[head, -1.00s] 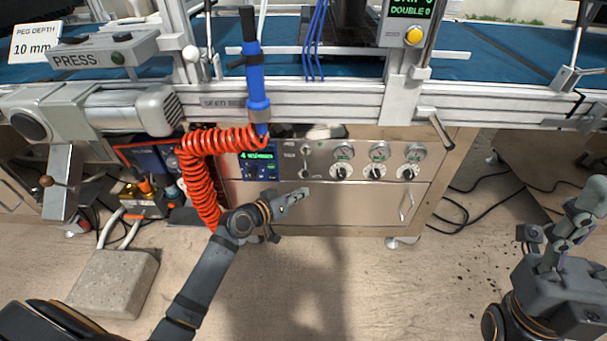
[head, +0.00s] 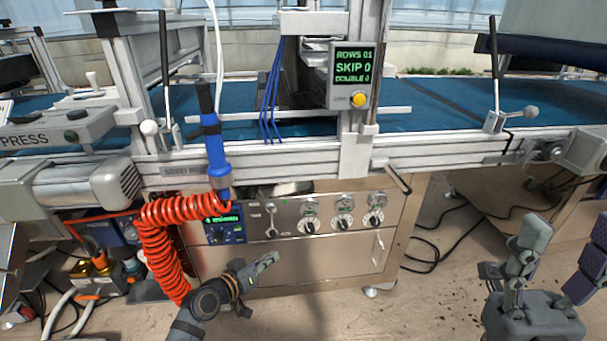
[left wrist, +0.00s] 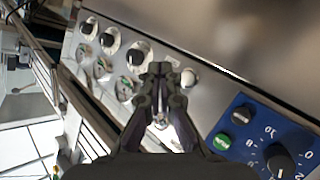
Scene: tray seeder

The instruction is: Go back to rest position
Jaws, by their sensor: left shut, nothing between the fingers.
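My left gripper (head: 264,262) is in front of the lower metal panel of the control cabinet (head: 310,262), below the row of gauges and knobs. Its fingers are together with nothing between them. In the left wrist view the shut fingers (left wrist: 160,72) point at the cabinet face, with black knobs and gauges beyond and a blue knob panel (left wrist: 265,140) at lower right. My right gripper (head: 556,250) is at the right edge of the head view, partly cut off. Its fingers stand apart, with nothing seen between them.
A red coiled hose (head: 160,235) hangs left of my left gripper, leading up to a blue hand tool (head: 213,150). The seeder's metal rail (head: 270,160) runs above. A display box (head: 352,75) stands on it. Black cables (head: 432,250) lie on the floor at right.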

